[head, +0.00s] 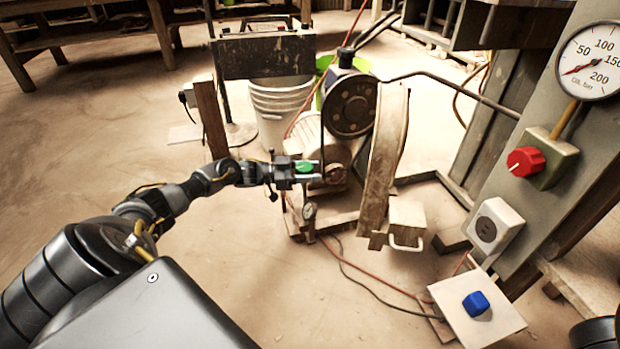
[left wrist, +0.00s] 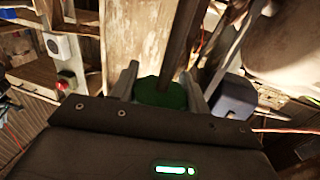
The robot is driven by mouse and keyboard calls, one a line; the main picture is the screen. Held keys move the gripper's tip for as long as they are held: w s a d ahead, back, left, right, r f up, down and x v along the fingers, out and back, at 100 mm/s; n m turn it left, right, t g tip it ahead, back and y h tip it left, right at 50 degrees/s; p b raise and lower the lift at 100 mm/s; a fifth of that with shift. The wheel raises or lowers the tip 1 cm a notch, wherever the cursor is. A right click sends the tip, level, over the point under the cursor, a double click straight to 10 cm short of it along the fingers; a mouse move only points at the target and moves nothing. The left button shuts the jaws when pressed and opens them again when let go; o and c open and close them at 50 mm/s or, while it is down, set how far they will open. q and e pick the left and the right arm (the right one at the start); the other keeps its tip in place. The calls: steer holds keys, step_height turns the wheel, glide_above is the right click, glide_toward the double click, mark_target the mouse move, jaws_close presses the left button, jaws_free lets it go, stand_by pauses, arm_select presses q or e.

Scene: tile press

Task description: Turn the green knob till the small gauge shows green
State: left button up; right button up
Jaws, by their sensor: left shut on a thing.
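The green knob (head: 304,166) sits at the pump unit in the middle of the head view. My left gripper (head: 312,173) reaches it from the left and is shut on it. In the left wrist view the knob (left wrist: 160,93) lies between the two fingers of my left gripper (left wrist: 160,85), one on each side. The small gauge (head: 309,211) stands just below the gripper in the head view. Its face is too small to read. My right gripper is not in view.
A large oil gauge (head: 588,62) and a red knob (head: 525,161) are on the press frame at right. A socket box (head: 495,226) is below them. A blue knob (head: 477,303) sits on a pale plate at lower right. White buckets (head: 280,108) stand behind the gripper.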

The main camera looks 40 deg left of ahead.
arm_select(q)
steer(key=shift+m+g+h+b, duration=0.5)
steer(key=shift+g+b, duration=0.05)
steer(key=shift+g, duration=0.05)
steer(key=shift+d, duration=0.1)
steer(key=o, duration=1)
